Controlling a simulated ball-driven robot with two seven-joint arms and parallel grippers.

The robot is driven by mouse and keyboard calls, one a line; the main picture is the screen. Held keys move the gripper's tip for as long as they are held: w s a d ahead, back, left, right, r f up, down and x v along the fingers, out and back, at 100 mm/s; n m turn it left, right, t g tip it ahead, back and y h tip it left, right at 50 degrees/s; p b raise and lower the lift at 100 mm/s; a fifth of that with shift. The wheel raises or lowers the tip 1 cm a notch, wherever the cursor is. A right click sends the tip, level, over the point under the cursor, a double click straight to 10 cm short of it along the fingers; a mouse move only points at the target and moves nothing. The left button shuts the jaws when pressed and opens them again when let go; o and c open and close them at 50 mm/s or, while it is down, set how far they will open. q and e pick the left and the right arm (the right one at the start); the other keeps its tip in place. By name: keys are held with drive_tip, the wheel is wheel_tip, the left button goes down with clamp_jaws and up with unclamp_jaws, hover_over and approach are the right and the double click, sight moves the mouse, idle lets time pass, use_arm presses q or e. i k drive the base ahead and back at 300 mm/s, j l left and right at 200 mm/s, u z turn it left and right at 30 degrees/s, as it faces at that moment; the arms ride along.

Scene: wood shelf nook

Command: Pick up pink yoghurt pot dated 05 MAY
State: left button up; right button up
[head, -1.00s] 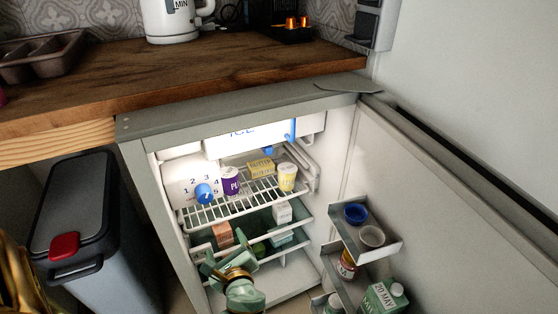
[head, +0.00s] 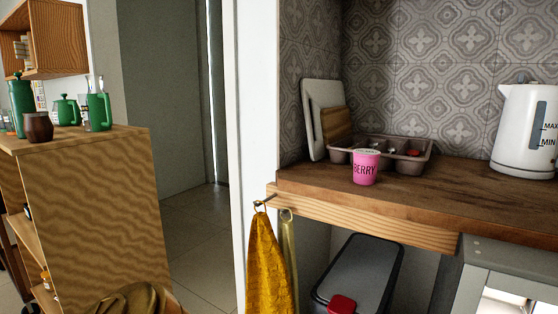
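A pink yoghurt pot (head: 365,168) with the word BERRY on its side stands upright on the wooden counter (head: 440,200), near its front edge. Its lid looks pale, and no date can be read on it from here. Neither of my grippers shows in the head view now.
A brown divided tray (head: 408,161) sits right behind the pot, with boards leaning at the wall. A white kettle (head: 525,130) stands at the right. Below are a yellow towel (head: 266,265) on a hook, a bin (head: 357,272) and the fridge corner (head: 500,258).

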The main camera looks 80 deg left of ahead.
sight(365, 162)
drive_tip(key=i+j+u, duration=0.15)
drive_tip(key=u, duration=0.3)
drive_tip(key=i+j+u, duration=0.25)
drive_tip(key=u, duration=0.25)
drive_tip(key=i+j+u, duration=0.2)
drive_tip(key=u, duration=0.25)
